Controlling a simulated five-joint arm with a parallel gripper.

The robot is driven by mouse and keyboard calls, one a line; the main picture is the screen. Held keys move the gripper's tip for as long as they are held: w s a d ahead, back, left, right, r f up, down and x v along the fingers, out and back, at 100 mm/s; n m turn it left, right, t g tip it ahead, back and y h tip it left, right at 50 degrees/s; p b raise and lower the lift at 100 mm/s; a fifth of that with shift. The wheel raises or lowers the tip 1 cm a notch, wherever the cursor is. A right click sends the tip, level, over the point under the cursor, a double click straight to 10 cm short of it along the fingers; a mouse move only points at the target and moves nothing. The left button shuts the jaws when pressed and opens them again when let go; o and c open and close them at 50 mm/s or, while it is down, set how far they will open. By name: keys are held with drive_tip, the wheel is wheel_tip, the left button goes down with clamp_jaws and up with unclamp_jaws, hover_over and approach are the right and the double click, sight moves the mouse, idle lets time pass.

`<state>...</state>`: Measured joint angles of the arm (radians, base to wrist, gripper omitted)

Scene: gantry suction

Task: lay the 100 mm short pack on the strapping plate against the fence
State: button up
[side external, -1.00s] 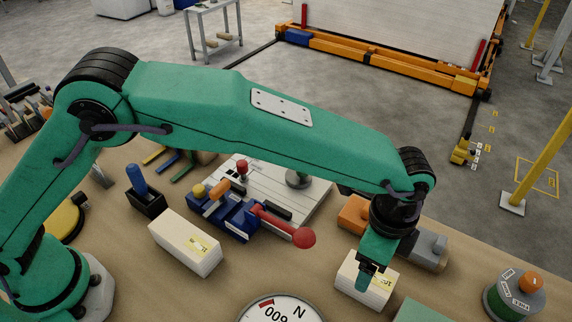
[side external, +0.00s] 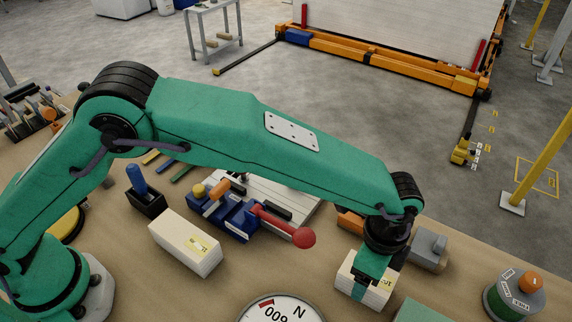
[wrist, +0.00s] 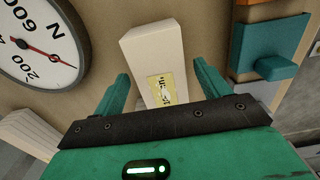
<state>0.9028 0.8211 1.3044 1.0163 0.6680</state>
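The short pack (side external: 362,285), a cream stack with a yellow label, sits on the bench at front right. In the wrist view the short pack (wrist: 155,52) lies between my fingers. My gripper (side external: 360,280) is lowered over it. In the wrist view my gripper (wrist: 163,75) is open, with a gap between each finger and the pack's sides. The pale strapping plate (side external: 300,212) lies behind the blue strapping tool, partly hidden by my arm. I cannot make out its fence clearly.
A longer cream pack (side external: 185,243) lies left of the blue tool (side external: 235,218), whose red-knobbed lever (side external: 303,238) sticks out towards the short pack. A round dial (side external: 278,310) is at the front. Orange and grey blocks (side external: 428,248) stand behind my gripper. A green-orange cylinder (side external: 515,295) stands right.

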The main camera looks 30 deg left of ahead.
drive_tip(key=c, duration=1)
drive_tip(key=shift+r, duration=0.15)
drive_tip(key=shift+r, duration=0.6)
drive_tip(key=r, duration=0.3)
drive_tip(key=shift+s+d+r, duration=0.1)
drive_tip(key=shift+s, duration=0.2)
drive_tip(key=s+r, duration=0.2)
drive_tip(key=s, duration=0.1)
drive_tip(key=s+d+r, duration=0.1)
drive_tip(key=s+r, duration=0.1)
drive_tip(key=s, duration=0.2)
drive_tip(key=s+r, duration=0.2)
drive_tip(key=s, duration=0.2)
drive_tip(key=shift+d+r, duration=0.15)
drive_tip(key=shift+r, duration=0.05)
drive_tip(key=shift+w, duration=0.1)
